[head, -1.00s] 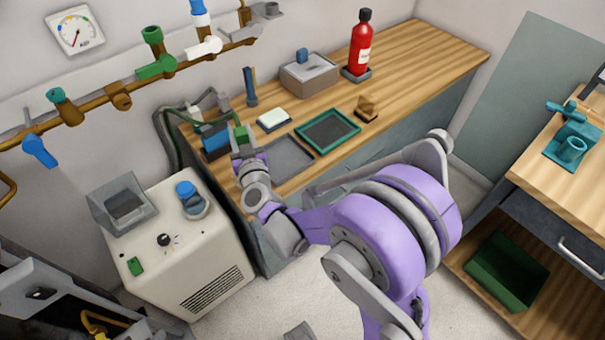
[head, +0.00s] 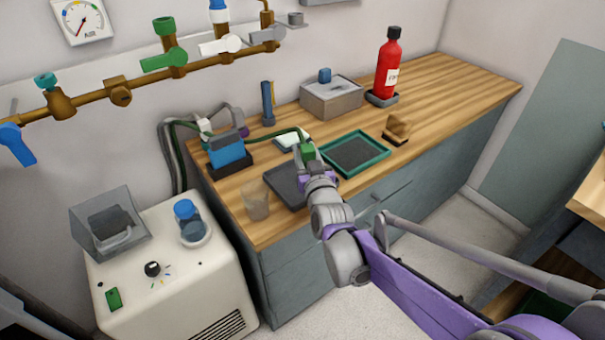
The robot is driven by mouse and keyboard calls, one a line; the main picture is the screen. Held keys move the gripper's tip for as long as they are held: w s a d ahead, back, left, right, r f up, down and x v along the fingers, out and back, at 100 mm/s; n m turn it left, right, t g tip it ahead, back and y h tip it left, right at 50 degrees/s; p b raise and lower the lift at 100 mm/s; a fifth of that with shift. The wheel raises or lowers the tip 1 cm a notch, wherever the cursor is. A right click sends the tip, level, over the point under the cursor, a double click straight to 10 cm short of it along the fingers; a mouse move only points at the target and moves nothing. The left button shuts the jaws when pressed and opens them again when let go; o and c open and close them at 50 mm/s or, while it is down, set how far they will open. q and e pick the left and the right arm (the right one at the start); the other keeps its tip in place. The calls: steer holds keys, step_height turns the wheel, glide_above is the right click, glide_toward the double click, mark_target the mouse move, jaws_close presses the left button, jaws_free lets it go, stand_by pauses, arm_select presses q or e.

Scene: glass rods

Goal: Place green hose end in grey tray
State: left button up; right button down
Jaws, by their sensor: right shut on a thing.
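The green hose end (head: 308,151) is a green block-like fitting on a dark green hose (head: 265,135). My right gripper (head: 304,156) is shut on it, and the fingers partly hide it. It shows above the bench near the back right corner of the grey tray (head: 284,193), between that tray and the green-rimmed tray. The exact height is hard to tell. The grey tray lies flat on the bench front, and my right wrist covers its right part. My left gripper is not in view.
The green-rimmed tray (head: 374,166) lies right of the grey one. A clear beaker (head: 256,203) stands at its left. A blue block in a dark holder (head: 227,153), a white pad (head: 289,141) and a wooden block (head: 397,127) are nearby. The bench's right end is clear.

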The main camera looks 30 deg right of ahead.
steer(key=shift+f+b, duration=0.7)
steer(key=shift+f, duration=1.75)
steer(key=shift+f, duration=0.1)
steer(key=shift+f, duration=0.15)
steer(key=shift+c, duration=2.4)
jaws_free()
steer(key=shift+r, duration=0.2)
steer(key=shift+s+a+r, duration=0.1)
steer(key=shift+s, duration=0.15)
steer(key=p+v, duration=0.1)
steer(key=v, duration=1)
steer(key=shift+s, duration=0.25)
